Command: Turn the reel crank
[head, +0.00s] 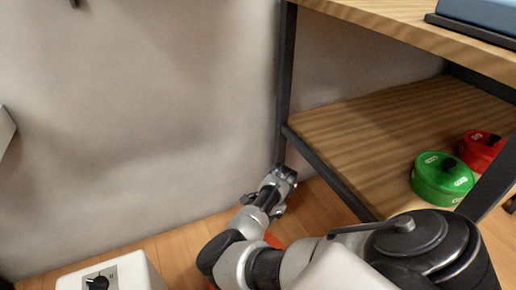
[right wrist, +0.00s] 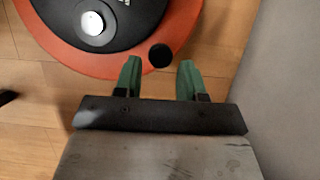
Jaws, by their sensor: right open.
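The reel (right wrist: 185,30) shows in the right wrist view as an orange-red disc with a dark hub and a bright round centre. A small round black crank knob (right wrist: 160,55) sits near the disc's edge. My right gripper (right wrist: 159,64) is open, its two green fingers pointing at the knob. In this view the knob appears between the fingertips, without visible contact; its depth is hard to judge. In the head view, my right arm hides most of the reel, leaving an orange sliver (head: 273,241). My left gripper is not in view.
A wooden shelf unit with a dark frame (head: 345,180) stands to the right, holding a green pot (head: 435,188) and a red pot (head: 478,152). A plain wall (head: 130,130) is behind. A white box with a black dial (head: 140,272) is at lower left.

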